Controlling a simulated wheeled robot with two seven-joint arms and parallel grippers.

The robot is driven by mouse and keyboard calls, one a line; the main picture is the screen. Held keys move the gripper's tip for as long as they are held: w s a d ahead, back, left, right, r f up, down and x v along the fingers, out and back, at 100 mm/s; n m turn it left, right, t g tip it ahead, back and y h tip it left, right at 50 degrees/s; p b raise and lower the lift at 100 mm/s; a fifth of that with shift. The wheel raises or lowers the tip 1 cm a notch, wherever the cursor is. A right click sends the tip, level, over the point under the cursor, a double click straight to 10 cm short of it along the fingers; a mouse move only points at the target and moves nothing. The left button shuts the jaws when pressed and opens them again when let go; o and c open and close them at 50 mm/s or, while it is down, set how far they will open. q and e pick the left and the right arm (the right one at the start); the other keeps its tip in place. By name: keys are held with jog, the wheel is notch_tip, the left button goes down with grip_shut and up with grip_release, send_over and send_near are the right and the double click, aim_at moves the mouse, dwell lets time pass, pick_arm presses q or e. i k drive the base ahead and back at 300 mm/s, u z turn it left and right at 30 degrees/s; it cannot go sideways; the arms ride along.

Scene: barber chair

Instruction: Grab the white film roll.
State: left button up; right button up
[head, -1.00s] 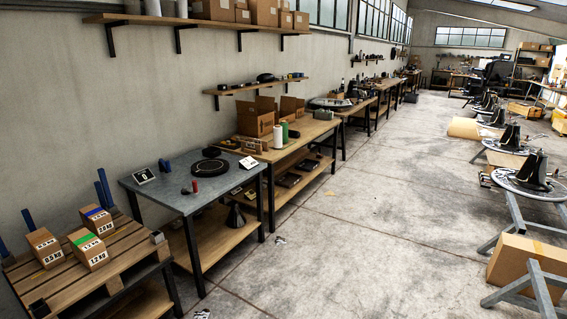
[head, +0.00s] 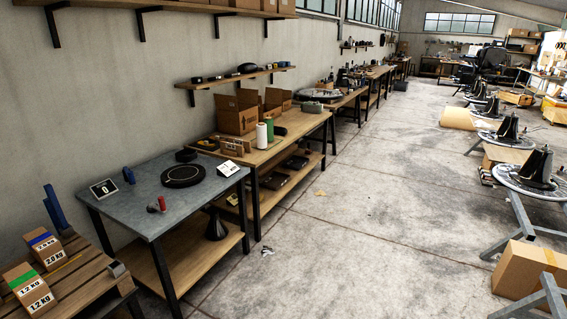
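The white film roll (head: 261,135) stands upright on the wooden workbench (head: 290,137) along the left wall, in the middle of the head view. A green roll (head: 269,128) stands right beside and behind it. Open cardboard boxes stand behind the rolls. Neither of my grippers shows in the head view.
A grey-topped table (head: 150,206) with a black disc (head: 183,175) stands nearer. A pallet with weight boxes (head: 29,286) is at lower left. The concrete floor (head: 350,220) is clear along the middle. A cardboard box (head: 523,268) and trestles stand at right.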

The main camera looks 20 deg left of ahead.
aim_at(261, 136)
jog(key=u, duration=0.3)
jog(key=i, duration=1.25)
jog(key=u, duration=0.8)
